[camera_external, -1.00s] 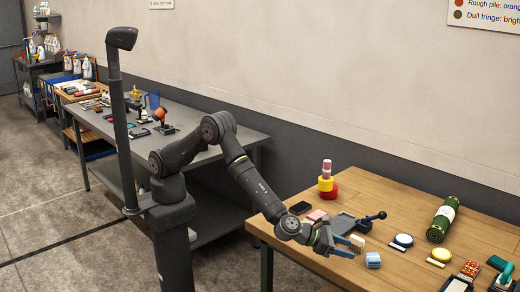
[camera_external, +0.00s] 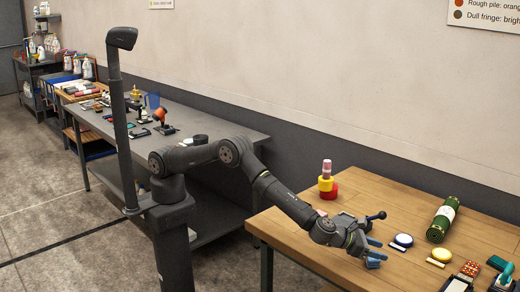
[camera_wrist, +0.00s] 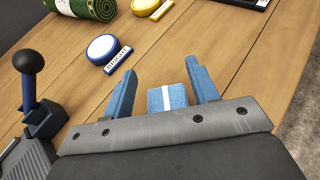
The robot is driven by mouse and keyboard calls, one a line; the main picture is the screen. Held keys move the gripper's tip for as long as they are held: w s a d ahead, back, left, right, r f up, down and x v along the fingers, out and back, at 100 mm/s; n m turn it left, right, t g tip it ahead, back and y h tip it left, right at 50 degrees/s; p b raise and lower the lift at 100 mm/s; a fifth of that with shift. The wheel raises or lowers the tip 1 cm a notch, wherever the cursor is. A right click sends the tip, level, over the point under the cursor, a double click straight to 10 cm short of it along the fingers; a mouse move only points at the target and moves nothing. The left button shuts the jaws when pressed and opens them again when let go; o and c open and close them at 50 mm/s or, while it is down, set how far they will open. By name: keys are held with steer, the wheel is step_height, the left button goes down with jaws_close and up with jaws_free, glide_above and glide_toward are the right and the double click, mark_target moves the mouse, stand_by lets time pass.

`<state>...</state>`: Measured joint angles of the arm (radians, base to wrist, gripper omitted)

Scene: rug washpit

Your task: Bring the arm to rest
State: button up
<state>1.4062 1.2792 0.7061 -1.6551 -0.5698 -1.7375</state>
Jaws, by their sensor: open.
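My gripper (camera_external: 376,252) is at the end of my outstretched arm, above the front part of the wooden table (camera_external: 400,190). In the wrist view, its two blue fingers (camera_wrist: 165,84) stand wide apart with nothing held. A blue block with a white stripe (camera_wrist: 158,100) shows in the gap between the fingers and seems to lie on the table below. I cannot tell the exact height between them. In the external view, the gripper partly covers this area, so block and fingers are hard to separate.
A lever with a dark ball knob (camera_wrist: 28,62) stands left of the gripper in the wrist view. Ahead are a blue-rimmed round pad (camera_wrist: 102,49), a yellow one (camera_wrist: 146,5) and a rolled green rug (camera_external: 441,219). A red, yellow and pink stack (camera_external: 327,184) stands behind.

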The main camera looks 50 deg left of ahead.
steer(key=s+a+r, duration=0.3)
steer(key=s+r, duration=0.4)
steer(key=s, duration=0.4)
steer(key=w+a+r+m+g+h, duration=0.1)
steer(key=w+a+r, duration=0.15)
steer(key=w, duration=0.55)
steer(key=w+a+r, duration=0.2)
steer(key=w+a, duration=0.1)
steer(key=w, duration=0.5)
steer(key=w+a+r+m+g+h, duration=0.1)
steer(key=w+a+r, duration=0.2)
steer(key=w, duration=0.5)
steer(key=w+a+m+g, duration=0.2)
steer(key=w+a, duration=1.3)
steer(key=a, duration=0.1)
steer(key=shift+r, duration=0.2)
steer(key=s+d+n+t, duration=0.1)
steer(key=s+d, duration=1.3)
steer(key=d, duration=0.2)
steer(key=shift+s+f+n+t, duration=0.2)
steer(key=shift+f+n+t, duration=0.1)
steer(key=shift+f, duration=0.1)
